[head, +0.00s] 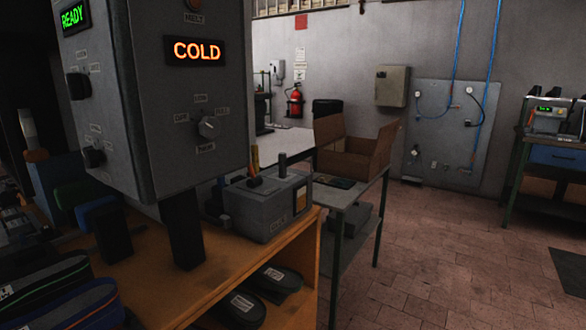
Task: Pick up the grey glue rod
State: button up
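A grey upright rod (282,161) stands at the top of a grey box (262,218) on the wooden bench. It looks like the grey glue rod, but it is small in this view. A yellow piece (255,158) and a red-orange piece stand to its left on the same box. The lettering on the box's front is too small to read surely. My gripper is not in view.
A large grey control cabinet (180,100) with a lit COLD sign stands close on the left, on a dark post. The wooden bench (190,282) holds shoes below. A metal table (345,195) with an open cardboard box (352,150) stands behind.

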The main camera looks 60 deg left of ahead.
aim_at(282, 156)
jog(key=u, duration=0.5)
jog(key=i, duration=1.25)
jog(key=u, duration=1.85)
jog(key=i, duration=0.75)
jog(key=u, duration=0.65)
